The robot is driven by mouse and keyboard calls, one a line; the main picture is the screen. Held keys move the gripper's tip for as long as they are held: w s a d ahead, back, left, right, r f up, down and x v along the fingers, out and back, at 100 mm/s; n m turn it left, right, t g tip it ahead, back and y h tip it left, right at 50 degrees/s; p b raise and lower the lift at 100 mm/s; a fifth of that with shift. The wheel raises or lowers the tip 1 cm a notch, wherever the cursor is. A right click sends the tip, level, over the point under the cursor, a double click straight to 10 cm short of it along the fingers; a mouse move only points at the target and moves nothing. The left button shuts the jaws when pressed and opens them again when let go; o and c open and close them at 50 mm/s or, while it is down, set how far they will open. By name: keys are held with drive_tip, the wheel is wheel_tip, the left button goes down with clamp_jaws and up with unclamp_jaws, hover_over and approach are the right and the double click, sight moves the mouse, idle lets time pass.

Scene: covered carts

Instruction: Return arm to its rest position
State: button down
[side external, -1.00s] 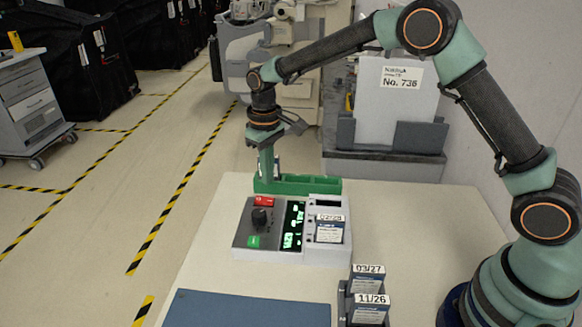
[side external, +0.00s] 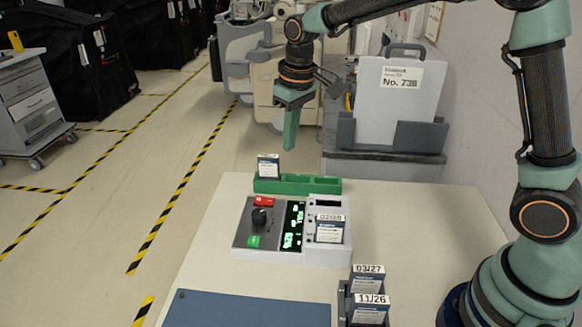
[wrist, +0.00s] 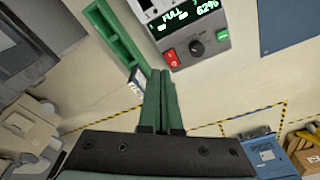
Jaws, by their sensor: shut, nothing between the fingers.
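My gripper (side external: 290,130) hangs above and behind the table's far edge, pointing down. Its two green fingers are together with nothing between them; in the wrist view the shut fingers (wrist: 161,100) reach forward from the dark palm plate. Below it, a green tray (side external: 312,186) holds one labelled battery (side external: 268,166) standing upright in its left end. The gripper is clear of both. In the wrist view the green tray (wrist: 108,35) lies to the upper left, with the battery (wrist: 138,80) partly hidden by the fingers.
A charger box (side external: 270,248) has a lit screen, a dial and a battery (side external: 329,229) in its slot. Two batteries, 03/27 (side external: 368,280) and 11/26 (side external: 370,309), stand in a holder at the front. A blue mat (side external: 250,310) lies front left. A grey case (side external: 396,95) stands behind.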

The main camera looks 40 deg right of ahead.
drive_tip(key=s+d+r+m+t, duration=0.1)
drive_tip(key=s+d+r+t, duration=0.1)
drive_tip(key=s, duration=0.6)
drive_tip(key=s+d+r+m+t, duration=0.1)
drive_tip(key=s+d+r+t, duration=0.1)
drive_tip(key=s+d, duration=0.3)
drive_tip(key=s+r, duration=0.1)
drive_tip(key=s, duration=0.3)
drive_tip(key=shift+s+r, duration=0.2)
drive_tip(key=shift+r, duration=0.05)
